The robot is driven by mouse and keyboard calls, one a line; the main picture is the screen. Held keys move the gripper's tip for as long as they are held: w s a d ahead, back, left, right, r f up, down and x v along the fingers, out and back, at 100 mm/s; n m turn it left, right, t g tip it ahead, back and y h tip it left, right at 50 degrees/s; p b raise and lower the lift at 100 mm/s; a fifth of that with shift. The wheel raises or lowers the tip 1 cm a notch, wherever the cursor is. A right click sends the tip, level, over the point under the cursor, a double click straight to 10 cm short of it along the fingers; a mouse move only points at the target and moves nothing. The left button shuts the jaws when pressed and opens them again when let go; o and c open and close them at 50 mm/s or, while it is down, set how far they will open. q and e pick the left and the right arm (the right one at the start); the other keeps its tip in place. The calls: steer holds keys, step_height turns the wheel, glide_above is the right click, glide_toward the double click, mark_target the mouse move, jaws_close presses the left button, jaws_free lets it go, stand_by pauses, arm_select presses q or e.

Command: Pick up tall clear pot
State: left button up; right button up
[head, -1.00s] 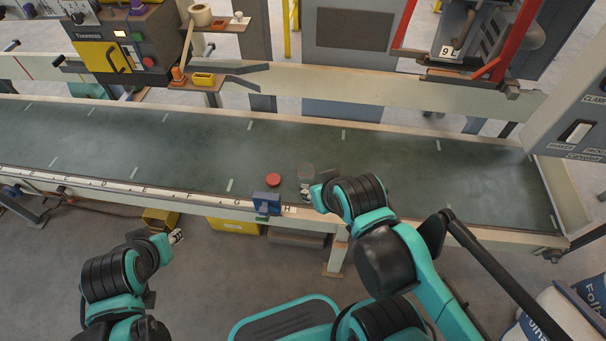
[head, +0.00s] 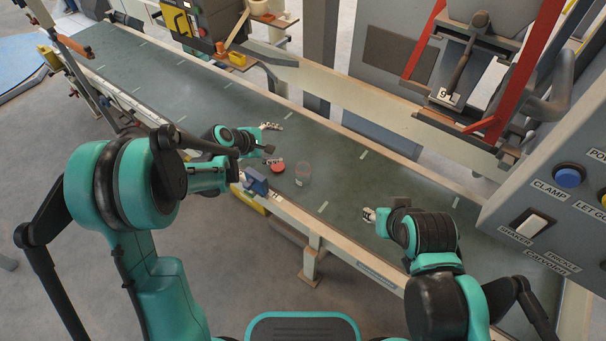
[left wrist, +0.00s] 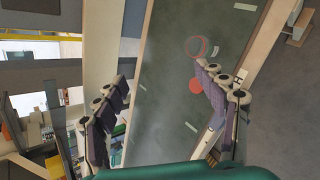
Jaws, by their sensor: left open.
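The tall clear pot (head: 303,174) stands on the green conveyor belt, just right of a red disc (head: 278,168). In the left wrist view the pot (left wrist: 197,46) shows beyond the red disc, near the right finger's tip. My left gripper (head: 271,144) is open and empty over the belt, left of the pot and apart from it; its spread fingers also show in the left wrist view (left wrist: 162,76). My right gripper (head: 370,214) is over the belt's near side, to the right of the pot; its jaw opening is too small to read.
A blue block (head: 255,182) sits on the belt's near rail (head: 315,226), close to the pot. A control panel (head: 555,205) stands at the right, and a filler frame with red bars (head: 520,75) behind the belt. The belt (head: 340,170) right of the pot is clear.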

arm_select(q)
steer(key=w+d+f+n+h, duration=0.2)
steer(key=w+f+n, duration=0.3)
steer(key=f, duration=0.6)
steer(key=n+h+p, duration=0.1)
steer(key=n+h, duration=0.1)
steer(key=n, duration=0.3)
glide_toward(308, 166)
steer(key=shift+w+d+f+t+b, duration=0.1)
steer(key=shift+d+f+t+b, duration=0.15)
steer(key=shift+d, duration=0.3)
steer(key=shift+w+d+f+t+b, duration=0.15)
steer(key=shift+d+t, duration=0.1)
steer(key=shift+d, duration=0.25)
steer(key=b+x, duration=0.2)
steer(key=x, duration=0.3)
steer(key=shift+r, duration=0.1)
steer(key=c, duration=1.5)
